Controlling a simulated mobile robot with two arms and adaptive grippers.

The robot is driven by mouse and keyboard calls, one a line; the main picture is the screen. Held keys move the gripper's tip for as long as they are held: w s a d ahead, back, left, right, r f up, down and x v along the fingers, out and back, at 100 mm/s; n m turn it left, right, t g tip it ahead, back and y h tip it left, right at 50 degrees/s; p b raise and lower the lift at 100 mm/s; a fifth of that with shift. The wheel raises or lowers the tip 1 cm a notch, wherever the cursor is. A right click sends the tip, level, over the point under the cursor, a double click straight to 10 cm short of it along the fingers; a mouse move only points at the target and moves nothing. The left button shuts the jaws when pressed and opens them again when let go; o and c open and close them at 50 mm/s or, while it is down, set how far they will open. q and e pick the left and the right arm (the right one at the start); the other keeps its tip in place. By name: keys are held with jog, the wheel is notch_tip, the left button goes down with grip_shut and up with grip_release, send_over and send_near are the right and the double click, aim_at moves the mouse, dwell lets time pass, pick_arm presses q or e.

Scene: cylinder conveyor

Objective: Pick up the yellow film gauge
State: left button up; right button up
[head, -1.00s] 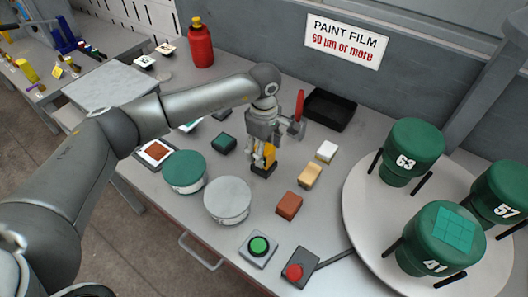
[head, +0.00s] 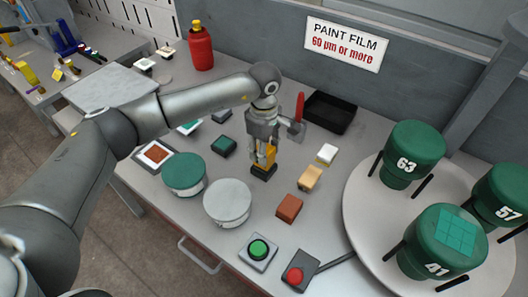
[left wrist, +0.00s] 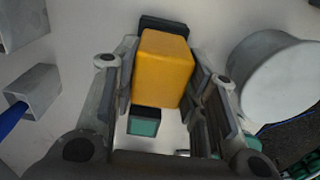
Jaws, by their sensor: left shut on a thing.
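The yellow film gauge (head: 268,156) is a yellow block with a dark base, upright on the grey table in the head view. It also shows in the left wrist view (left wrist: 163,68), between the two fingers. My left gripper (head: 264,160) comes down over it from above and is shut on it. In the left wrist view my left gripper (left wrist: 162,95) has a finger on each side of the yellow body. Whether the base still touches the table is hard to tell. My right gripper is not in view.
A green-lidded can (head: 184,172) and a grey-lidded can (head: 227,202) stand close by at the left and front. Tan (head: 310,178) and brown (head: 289,207) blocks lie to the right. A black tray (head: 329,111) is behind. A turntable (head: 358,213) holds numbered green pots.

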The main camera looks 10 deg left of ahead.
pick_arm(q)
jog(key=shift+r+b, duration=0.3)
jog(key=shift+r, duration=0.1)
jog(key=s+d+r+b, duration=0.5)
jog(key=s+d+r, duration=0.1)
jog(key=s+r, duration=0.5)
jog(key=shift+s+r, duration=0.3)
jog(key=shift+s, duration=0.6)
